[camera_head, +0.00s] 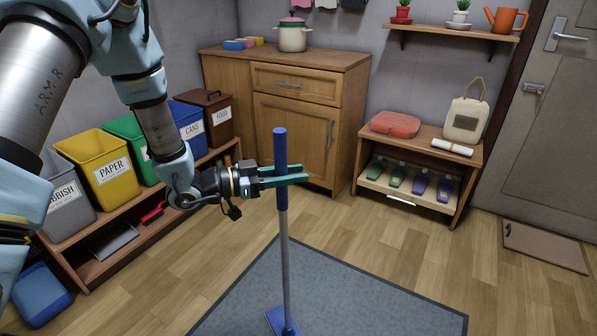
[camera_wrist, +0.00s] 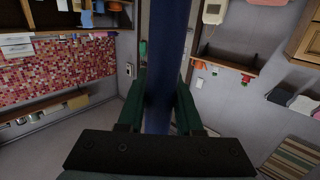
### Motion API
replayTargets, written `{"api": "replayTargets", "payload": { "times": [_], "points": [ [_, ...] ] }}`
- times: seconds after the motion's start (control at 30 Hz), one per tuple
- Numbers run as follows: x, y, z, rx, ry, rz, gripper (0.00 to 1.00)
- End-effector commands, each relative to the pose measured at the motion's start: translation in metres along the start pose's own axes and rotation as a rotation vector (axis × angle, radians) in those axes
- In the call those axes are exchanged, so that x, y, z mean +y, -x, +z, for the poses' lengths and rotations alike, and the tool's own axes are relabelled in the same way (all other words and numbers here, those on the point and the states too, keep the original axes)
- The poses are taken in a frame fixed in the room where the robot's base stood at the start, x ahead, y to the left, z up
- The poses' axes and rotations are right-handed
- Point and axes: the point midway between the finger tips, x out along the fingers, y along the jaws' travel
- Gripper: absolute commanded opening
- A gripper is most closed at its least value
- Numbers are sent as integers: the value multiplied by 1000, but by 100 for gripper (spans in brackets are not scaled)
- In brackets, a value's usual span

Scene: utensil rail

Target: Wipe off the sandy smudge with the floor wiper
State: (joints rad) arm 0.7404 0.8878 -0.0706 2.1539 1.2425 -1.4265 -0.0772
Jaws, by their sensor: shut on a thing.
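The floor wiper (camera_head: 285,245) stands nearly upright, with a blue grip on top, a grey pole and a blue head (camera_head: 283,322) low on the grey mat, partly cut off by the bottom edge. My gripper (camera_head: 290,176) is shut on the wiper's blue grip, its green fingers on either side of it. The wrist view shows the blue grip (camera_wrist: 165,60) between the two green fingers (camera_wrist: 160,105). I cannot make out the sandy smudge in either view.
A grey mat (camera_head: 340,285) covers the floor in front. Bins, including a yellow paper bin (camera_head: 112,172), line a shelf at left.

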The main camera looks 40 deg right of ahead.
Motion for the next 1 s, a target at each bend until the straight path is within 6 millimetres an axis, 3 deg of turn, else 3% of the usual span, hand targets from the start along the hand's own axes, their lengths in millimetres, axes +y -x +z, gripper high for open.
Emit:
{"api": "replayTargets", "payload": {
  "times": [1.0],
  "points": [
    [10, 59, 6, -3, 1, -3, 0]
  ]
}}
